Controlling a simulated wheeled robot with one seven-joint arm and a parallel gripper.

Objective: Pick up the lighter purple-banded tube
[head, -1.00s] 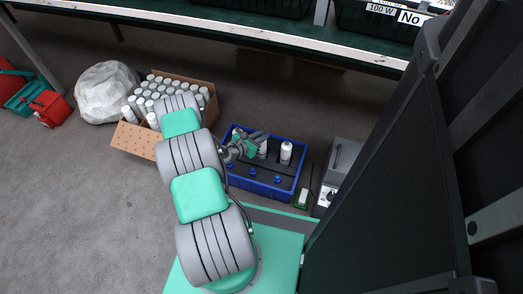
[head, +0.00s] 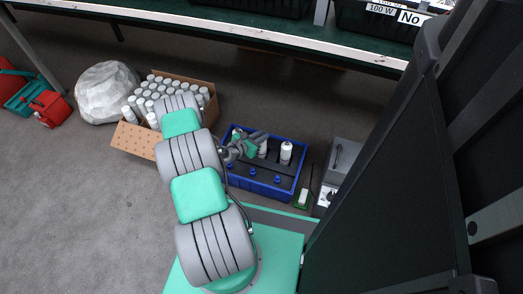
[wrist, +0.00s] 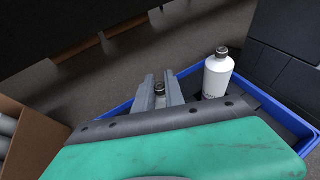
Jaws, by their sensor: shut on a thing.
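My gripper (head: 262,137) is over the blue crate (head: 262,190), low among the tubes. In the wrist view my gripper (wrist: 161,94) is shut on a tube (wrist: 160,89), whose grey cap and upper end show between the two fingers. The rest of that tube is hidden by the gripper, and no purple band can be made out on it. A white tube (head: 286,153) with a dark cap stands upright to the right in the crate; it also shows in the wrist view (wrist: 217,75), apart from the fingers.
A cardboard box (head: 203,83) of several white tubes stands left of the crate. A grey metal box (head: 342,158) and a small green tray (head: 303,198) are at its right. Small blue-capped items (head: 278,179) sit in the crate's front. A green shelf (head: 255,22) spans the back.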

